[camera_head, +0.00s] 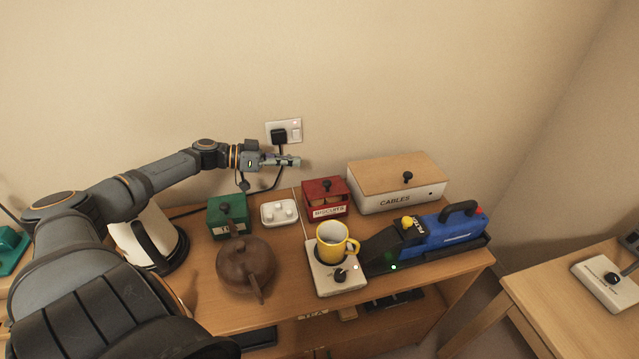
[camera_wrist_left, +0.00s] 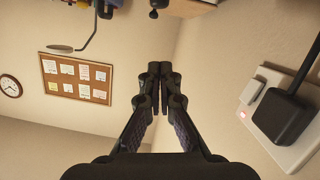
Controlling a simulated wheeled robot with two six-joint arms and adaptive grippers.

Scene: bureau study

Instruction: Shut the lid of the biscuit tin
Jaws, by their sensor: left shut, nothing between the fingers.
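The red biscuit tin (camera_head: 344,212) stands on the wooden desk, with a white label on its front. The tin does not show clearly in the wrist view. My right gripper is not in view.
A wall socket with a black plug (camera_head: 279,136) is just behind my left gripper. A white block (camera_head: 279,212) and green box (camera_head: 218,222) stand left of the tin, the cables box (camera_head: 420,196) right. A yellow mug (camera_head: 331,244) stands in front, a brown teapot (camera_head: 244,268) front left.

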